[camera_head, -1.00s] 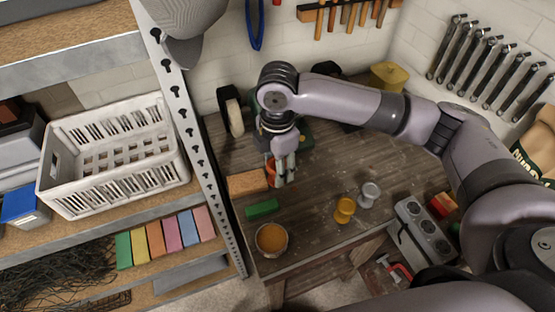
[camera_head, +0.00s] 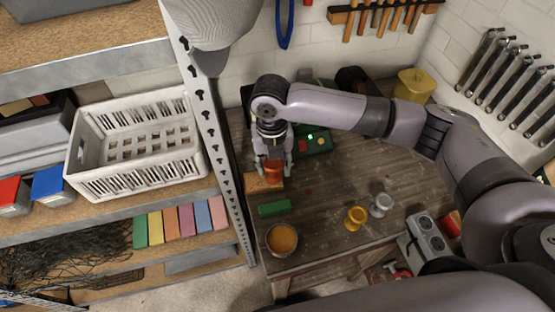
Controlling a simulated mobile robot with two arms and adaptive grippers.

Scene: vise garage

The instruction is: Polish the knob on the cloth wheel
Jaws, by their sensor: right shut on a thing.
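My right gripper (camera_head: 274,172) points down at the left part of the workbench (camera_head: 330,190), its fingers on either side of an orange-red, cup-shaped thing (camera_head: 273,168), which looks like a knob. It is shut on this thing, just above or at a brown block (camera_head: 258,184); contact with the block cannot be told. A yellow knob-like piece (camera_head: 355,217) and a silver one (camera_head: 381,204) stand on the bench to the right. A green machine body (camera_head: 318,143) with a lit green light stands behind the gripper. The cloth wheel cannot be made out; my arm hides that area. My left gripper is out of view.
A green bar (camera_head: 274,209) and a bowl of orange-brown stuff (camera_head: 282,239) lie in front of the gripper. A shelf upright (camera_head: 215,140) stands close on the left. A yellow can (camera_head: 414,85) is at the back right. The bench middle is clear.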

